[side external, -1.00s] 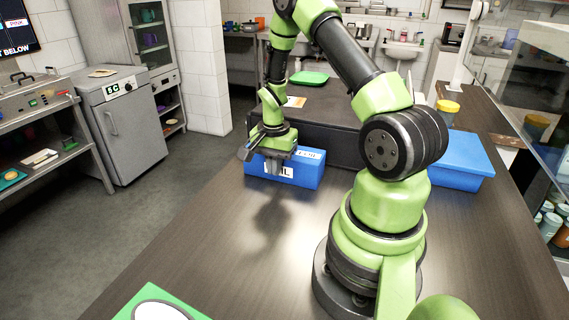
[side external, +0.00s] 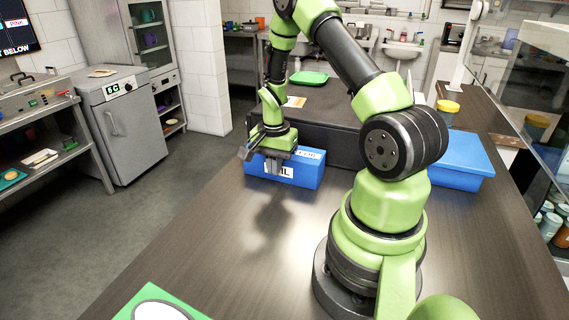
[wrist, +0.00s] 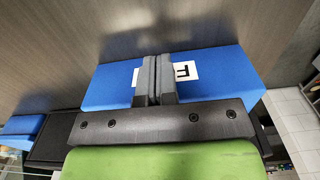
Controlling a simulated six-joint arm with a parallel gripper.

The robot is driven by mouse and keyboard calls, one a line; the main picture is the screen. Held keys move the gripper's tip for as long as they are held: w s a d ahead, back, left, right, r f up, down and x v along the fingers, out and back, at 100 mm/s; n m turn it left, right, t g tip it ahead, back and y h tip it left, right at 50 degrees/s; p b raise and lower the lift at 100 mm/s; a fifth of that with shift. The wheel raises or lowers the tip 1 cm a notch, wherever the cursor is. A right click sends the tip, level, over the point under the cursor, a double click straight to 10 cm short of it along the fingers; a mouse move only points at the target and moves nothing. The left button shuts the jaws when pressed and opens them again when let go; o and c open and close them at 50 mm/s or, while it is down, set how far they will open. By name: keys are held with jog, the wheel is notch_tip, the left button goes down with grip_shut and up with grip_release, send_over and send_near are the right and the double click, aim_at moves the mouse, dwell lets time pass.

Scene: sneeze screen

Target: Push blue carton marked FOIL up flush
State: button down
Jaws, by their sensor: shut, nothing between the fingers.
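The blue carton (side external: 310,176) marked FOIL sits on the dark wood counter, close in front of a dark raised block (side external: 335,142). Its white label on the near face is partly covered by my gripper (side external: 272,170). My gripper is shut and empty, pointing down at the carton's near side; I cannot tell whether it touches. In the wrist view the closed fingers (wrist: 154,80) lie across the blue carton (wrist: 215,72) and hide the middle of its label, leaving a letter F showing.
A blue lidded bin (side external: 460,162) and a yellow-lidded jar (side external: 447,108) stand right of the dark block. A green board with a white disc (side external: 160,304) lies at the near left. A glass screen (side external: 525,90) runs along the right. The counter's middle is clear.

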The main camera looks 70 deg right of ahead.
jog(key=shift+d, duration=0.25)
jog(key=shift+d, duration=1.65)
jog(key=shift+a+r, duration=0.1)
jog(key=shift+a, duration=0.6)
notch_tip(320, 180, up, 8)
jog(key=shift+r, duration=0.4)
